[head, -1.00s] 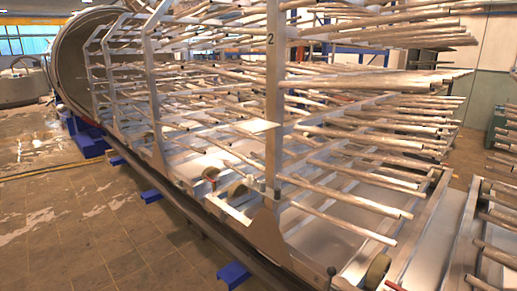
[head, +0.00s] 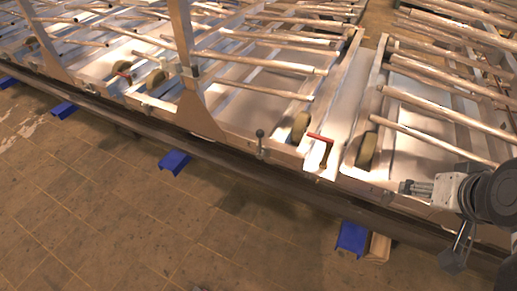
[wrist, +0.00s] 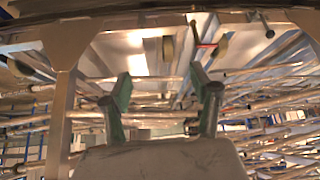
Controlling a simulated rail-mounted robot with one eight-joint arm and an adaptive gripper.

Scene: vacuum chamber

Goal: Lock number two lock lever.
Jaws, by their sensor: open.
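A red-handled lever (head: 320,138) stands on the cart frame beside a wheel, right of centre in the head view. A small upright ball-topped lever (head: 260,135) is to its left on the frame's edge. The red lever (wrist: 205,45) also shows small near the top of the wrist view, with a ball-topped lever (wrist: 265,25) to its right. My gripper (wrist: 160,85) is open and empty, its two fingers apart and not touching either lever. In the head view my arm is at the right edge. No number label is legible now.
Rack posts (head: 185,60) and long metal rods (head: 260,62) stick out over the cart. Another red handle (head: 123,68) is farther left. A rail with blue supports (head: 352,237) runs along the front. The tiled floor (head: 150,230) before it is clear.

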